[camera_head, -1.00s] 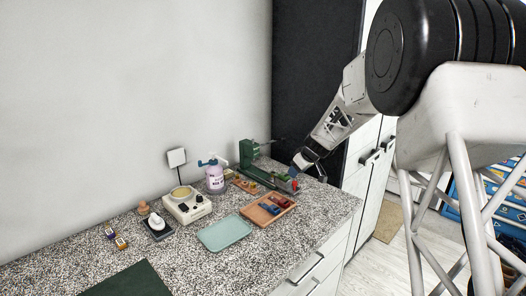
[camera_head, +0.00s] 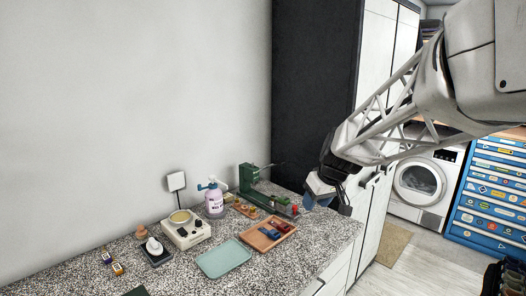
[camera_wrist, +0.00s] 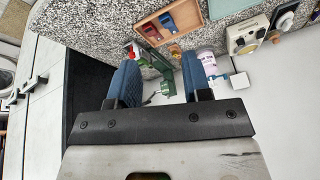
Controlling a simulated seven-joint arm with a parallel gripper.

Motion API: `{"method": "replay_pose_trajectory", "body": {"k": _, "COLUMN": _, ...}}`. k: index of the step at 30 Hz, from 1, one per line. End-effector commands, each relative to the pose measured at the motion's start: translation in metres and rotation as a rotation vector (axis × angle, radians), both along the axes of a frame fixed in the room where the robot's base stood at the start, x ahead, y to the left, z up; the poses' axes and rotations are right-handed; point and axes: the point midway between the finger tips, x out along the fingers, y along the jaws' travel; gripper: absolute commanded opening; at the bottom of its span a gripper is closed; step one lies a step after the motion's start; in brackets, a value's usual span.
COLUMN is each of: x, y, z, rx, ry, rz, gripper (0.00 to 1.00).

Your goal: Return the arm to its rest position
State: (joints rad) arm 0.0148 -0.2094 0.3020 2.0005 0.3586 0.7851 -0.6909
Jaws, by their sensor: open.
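My gripper (camera_head: 320,190) is at the counter's right end in the head view, beside the red-tipped end of a green machine (camera_head: 262,186). In the wrist view my gripper (camera_wrist: 161,68) shows two blue fingers spread apart with nothing held between them. The green machine (camera_wrist: 150,58) appears beyond the fingers there. My arm reaches in from the upper right of the head view, and its white lattice link slopes down to the gripper.
The speckled counter (camera_head: 285,257) carries a wooden tray (camera_head: 251,237) with red and blue items, a green tray (camera_head: 223,258), a spray bottle (camera_head: 214,200) and a white appliance (camera_head: 186,232). A tall cabinet (camera_head: 312,90) stands behind the gripper. A washing machine (camera_head: 420,182) and blue drawer chest (camera_head: 492,200) stand right.

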Motion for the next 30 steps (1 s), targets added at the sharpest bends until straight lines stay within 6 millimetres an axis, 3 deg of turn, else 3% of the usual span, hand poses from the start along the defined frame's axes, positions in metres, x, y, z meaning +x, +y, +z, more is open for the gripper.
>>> {"method": "replay_pose_trajectory", "body": {"k": 3, "x": -0.040, "y": -0.003, "z": 0.009, "rx": -0.010, "ry": 0.019, "rz": -0.046, "gripper": 0.45}}
{"method": "replay_pose_trajectory", "body": {"k": 14, "x": -0.155, "y": -0.014, "z": 0.018, "rx": -0.050, "ry": 0.071, "rz": -0.200, "gripper": 0.45}}
{"method": "replay_pose_trajectory", "body": {"k": 24, "x": -0.260, "y": -0.028, "z": 0.006, "rx": -0.095, "ry": 0.105, "rz": -0.360, "gripper": 0.45}}
{"method": "replay_pose_trajectory", "body": {"k": 30, "x": -0.307, "y": -0.035, "z": -0.006, "rx": -0.118, "ry": 0.114, "rz": -0.440, "gripper": 0.45}}
